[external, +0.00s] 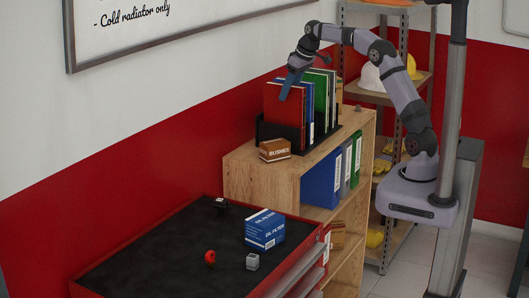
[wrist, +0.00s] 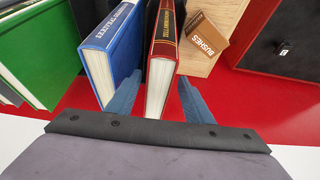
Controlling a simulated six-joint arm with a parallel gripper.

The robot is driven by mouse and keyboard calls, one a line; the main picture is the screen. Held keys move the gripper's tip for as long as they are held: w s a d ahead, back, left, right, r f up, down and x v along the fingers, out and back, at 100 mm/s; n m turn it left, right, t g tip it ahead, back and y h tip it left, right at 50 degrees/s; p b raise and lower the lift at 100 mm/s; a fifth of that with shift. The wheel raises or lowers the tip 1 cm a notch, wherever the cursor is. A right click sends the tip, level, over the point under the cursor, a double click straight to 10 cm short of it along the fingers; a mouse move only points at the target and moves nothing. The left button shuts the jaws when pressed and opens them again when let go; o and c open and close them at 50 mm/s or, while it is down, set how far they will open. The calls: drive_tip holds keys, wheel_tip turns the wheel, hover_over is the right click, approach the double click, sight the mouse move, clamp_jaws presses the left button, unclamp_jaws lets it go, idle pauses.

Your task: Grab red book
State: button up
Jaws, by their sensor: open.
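The red book (external: 283,105) stands upright at the near end of a row in a black book holder on top of the wooden shelf. Its dark spine with gold letters shows in the wrist view (wrist: 166,45). My gripper (external: 291,84) is at the book's upper edge. In the wrist view my gripper's two blue fingers (wrist: 155,97) are open, one on each side of the red book, with the book's end between them. The left finger lies in the gap between the red book and the blue book. I cannot tell whether either finger touches the red book.
A blue book (wrist: 110,50) stands close beside the red one, with green books (wrist: 38,55) beyond. A small brown box marked BUSHES (external: 274,149) sits in front of the black holder (external: 264,131). A red cabinet (external: 130,255) with a black top is lower left.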

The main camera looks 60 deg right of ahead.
sight(285, 102)
drive_tip(key=p+x, duration=0.2)
drive_tip(key=x, duration=0.2)
drive_tip(key=shift+d+f, duration=0.15)
drive_tip(key=shift+f, duration=0.1)
drive_tip(key=shift+f, duration=0.25)
idle(0.5)
clamp_jaws()
idle(1.4)
drive_tip(key=shift+w+r, duration=0.15)
